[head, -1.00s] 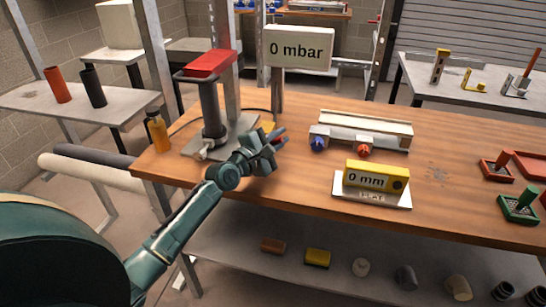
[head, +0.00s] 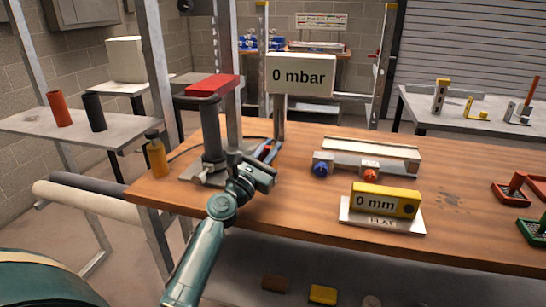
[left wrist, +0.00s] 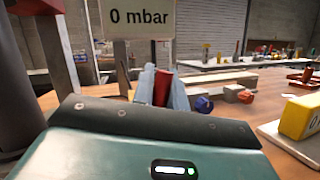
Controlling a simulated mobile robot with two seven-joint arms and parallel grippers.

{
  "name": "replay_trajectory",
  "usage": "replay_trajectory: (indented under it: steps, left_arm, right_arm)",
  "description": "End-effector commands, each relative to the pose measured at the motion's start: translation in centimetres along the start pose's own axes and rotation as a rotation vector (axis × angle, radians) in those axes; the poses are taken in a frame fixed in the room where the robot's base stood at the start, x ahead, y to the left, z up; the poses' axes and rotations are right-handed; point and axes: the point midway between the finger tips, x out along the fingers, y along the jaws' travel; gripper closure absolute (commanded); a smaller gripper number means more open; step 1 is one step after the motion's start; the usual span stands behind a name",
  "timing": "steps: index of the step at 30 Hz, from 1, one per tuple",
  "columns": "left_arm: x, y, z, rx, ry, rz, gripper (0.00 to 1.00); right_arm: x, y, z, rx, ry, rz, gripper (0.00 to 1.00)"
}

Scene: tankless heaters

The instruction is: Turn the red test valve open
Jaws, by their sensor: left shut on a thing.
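My left gripper (head: 266,150) reaches over the wooden bench, just right of the grey pump's foot. It is shut on a red piece, which stands upright between the pale fingers in the left wrist view (left wrist: 161,88). The lower part of this piece is hidden, and I cannot tell whether it is the test valve. A red knob (head: 370,175) and a blue knob (head: 320,169) sit on the front of a grey fixture, apart from the gripper to its right. Both knobs show in the left wrist view too. My right gripper is not in view.
The pump (head: 211,130) with a red top stands close left of the gripper. Behind is a sign (head: 300,75) reading 0 mbar. A yellow gauge (head: 385,201) reading 0 mm lies front right. An amber bottle (head: 155,157) stands at the left edge. The bench's front middle is clear.

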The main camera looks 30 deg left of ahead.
Motion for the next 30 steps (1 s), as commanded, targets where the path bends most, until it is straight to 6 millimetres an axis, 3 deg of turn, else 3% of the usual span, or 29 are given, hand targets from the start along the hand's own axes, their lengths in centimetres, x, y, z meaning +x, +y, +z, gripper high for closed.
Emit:
replay_trajectory:
  steps: [9, 25, 26, 30]
  left_arm:
    - [-0.09, 0.59, 0.05, -0.109, -0.024, 0.046, 1.00]
    - [-0.08, 0.75, 0.12, -0.126, -0.028, 0.054, 1.00]
    - [-0.08, 0.75, 0.13, -0.126, -0.028, 0.054, 0.84]
    - [-0.09, 0.73, 0.12, -0.125, -0.028, 0.053, 0.73]
  right_arm:
    - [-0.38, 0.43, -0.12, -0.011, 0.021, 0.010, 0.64]
    - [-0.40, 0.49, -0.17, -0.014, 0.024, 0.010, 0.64]
    - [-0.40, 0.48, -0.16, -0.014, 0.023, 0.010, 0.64]
    - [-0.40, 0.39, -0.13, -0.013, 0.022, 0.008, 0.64]
